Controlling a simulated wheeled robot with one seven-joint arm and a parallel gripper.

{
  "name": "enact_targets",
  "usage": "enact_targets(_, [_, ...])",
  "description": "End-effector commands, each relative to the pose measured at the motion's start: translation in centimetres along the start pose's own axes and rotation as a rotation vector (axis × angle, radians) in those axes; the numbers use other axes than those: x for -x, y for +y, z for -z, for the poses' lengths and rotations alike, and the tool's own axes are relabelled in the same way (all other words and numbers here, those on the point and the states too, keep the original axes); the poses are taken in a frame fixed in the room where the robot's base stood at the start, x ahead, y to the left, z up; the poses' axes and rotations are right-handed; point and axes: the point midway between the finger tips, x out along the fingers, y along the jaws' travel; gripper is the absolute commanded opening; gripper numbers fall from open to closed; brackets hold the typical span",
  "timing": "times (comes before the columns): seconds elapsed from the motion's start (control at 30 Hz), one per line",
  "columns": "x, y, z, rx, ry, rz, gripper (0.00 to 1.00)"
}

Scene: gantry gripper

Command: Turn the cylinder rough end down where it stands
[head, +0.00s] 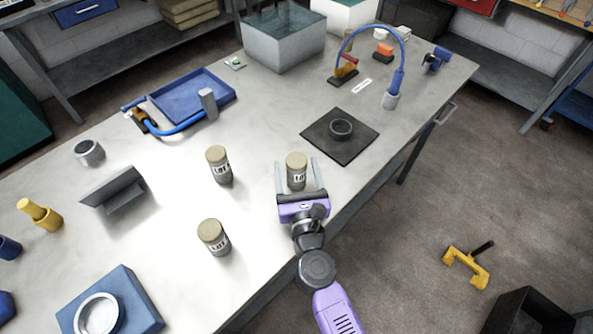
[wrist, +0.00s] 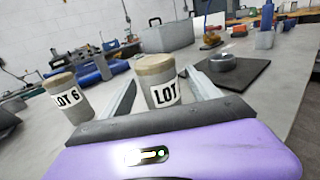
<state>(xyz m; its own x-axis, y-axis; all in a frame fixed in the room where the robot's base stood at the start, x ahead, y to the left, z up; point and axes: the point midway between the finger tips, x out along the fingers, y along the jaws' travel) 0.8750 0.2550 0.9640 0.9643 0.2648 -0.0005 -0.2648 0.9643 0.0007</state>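A grey cylinder (head: 296,174) with a "LOT" label stands upright on the table, its tan, rough-looking end up. It also shows in the wrist view (wrist: 160,84). My gripper (head: 298,163) is open, with one finger on each side of this cylinder. In the wrist view a gap shows between the left finger and the cylinder; the right finger looks nearer, and I cannot tell whether it touches. The cylinder's lower part is hidden behind the gripper body in the wrist view.
Two similar tan-topped cylinders stand to the left, one farther back (head: 219,165) and one nearer (head: 213,238). A dark mat (head: 318,134) with a round ring (head: 340,128) lies behind to the right. A grey angled block (head: 117,192) and a blue tray (head: 222,92) are farther left.

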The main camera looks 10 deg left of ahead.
Motion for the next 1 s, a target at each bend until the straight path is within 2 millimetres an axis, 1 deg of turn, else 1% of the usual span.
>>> enact_targets(0.03, [0.0, 0.0, 0.0, 0.000, 0.000, 0.000, 0.61])
enact_targets(0.33, [0.0, 0.0, 0.0, 0.000, 0.000, 0.000, 0.02])
enact_targets(0.37, [0.0, 0.0, 0.0, 0.000, 0.000, 0.000, 0.00])
enact_targets(0.77, [0.0, 0.0, -0.4, 0.000, -0.003, 0.000, 0.00])
enact_targets(0.87, [0.0, 0.0, -1.0, 0.000, -0.003, 0.000, 0.00])
enact_targets(1.0, [0.0, 0.0, -2.3, 0.000, -0.004, 0.000, 0.00])
